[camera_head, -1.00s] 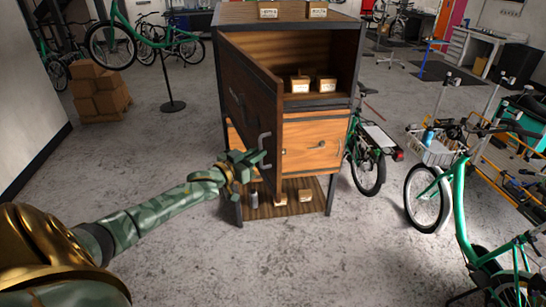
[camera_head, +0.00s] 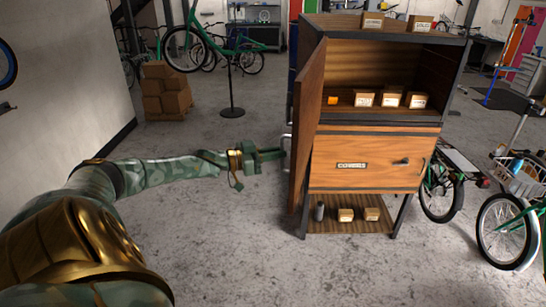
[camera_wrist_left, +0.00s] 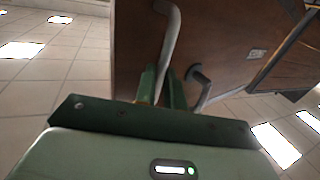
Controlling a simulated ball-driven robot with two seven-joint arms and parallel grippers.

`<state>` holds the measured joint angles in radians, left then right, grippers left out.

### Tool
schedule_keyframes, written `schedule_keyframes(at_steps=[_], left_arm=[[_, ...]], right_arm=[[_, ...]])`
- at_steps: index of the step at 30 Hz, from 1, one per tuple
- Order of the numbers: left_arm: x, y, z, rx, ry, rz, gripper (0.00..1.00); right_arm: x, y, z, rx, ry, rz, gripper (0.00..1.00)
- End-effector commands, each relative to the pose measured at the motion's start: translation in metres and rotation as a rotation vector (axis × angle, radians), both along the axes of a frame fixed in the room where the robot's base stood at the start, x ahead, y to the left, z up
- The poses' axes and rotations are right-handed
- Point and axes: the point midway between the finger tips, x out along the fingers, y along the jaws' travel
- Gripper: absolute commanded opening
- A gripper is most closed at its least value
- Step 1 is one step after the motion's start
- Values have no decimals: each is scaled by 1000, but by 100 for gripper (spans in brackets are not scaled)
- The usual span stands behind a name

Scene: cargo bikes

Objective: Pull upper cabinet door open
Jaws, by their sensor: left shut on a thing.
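The upper cabinet door (camera_head: 307,135) is a dark wooden panel hinged on the cabinet's left side. It stands swung well out, seen nearly edge-on in the head view, and the upper compartment (camera_head: 365,72) is exposed. My left gripper (camera_head: 279,154) is at the grey bar handle (camera_head: 287,145) on the door's outer face. In the left wrist view its green fingers (camera_wrist_left: 163,86) are shut on the handle (camera_wrist_left: 170,50), with the door panel (camera_wrist_left: 225,35) behind. My right gripper is not in view.
Several small boxes (camera_head: 390,98) stand on the upper shelf. Stacked cartons (camera_head: 166,90) and a bike on a stand (camera_head: 232,112) are behind left. Bikes (camera_head: 508,232) stand at right. The floor in front is clear.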

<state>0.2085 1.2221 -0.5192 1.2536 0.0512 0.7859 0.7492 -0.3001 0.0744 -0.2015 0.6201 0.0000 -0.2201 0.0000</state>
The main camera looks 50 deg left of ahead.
Motion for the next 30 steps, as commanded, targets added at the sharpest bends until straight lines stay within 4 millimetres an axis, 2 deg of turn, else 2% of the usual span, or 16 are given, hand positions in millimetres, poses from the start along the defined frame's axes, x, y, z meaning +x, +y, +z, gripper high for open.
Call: schedule_keyframes(at_steps=[1, 14, 15, 17, 30], left_arm=[[4, 8, 11, 3, -18, 21, 0], [5, 9, 11, 4, -17, 22, 0], [5, 9, 11, 4, -17, 22, 16], [5, 9, 11, 4, -18, 21, 32], [3, 5, 6, 2, -11, 11, 32]], right_arm=[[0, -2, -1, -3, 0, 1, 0], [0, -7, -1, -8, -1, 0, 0], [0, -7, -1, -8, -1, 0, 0], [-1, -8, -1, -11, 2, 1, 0], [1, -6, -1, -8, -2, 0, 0]])
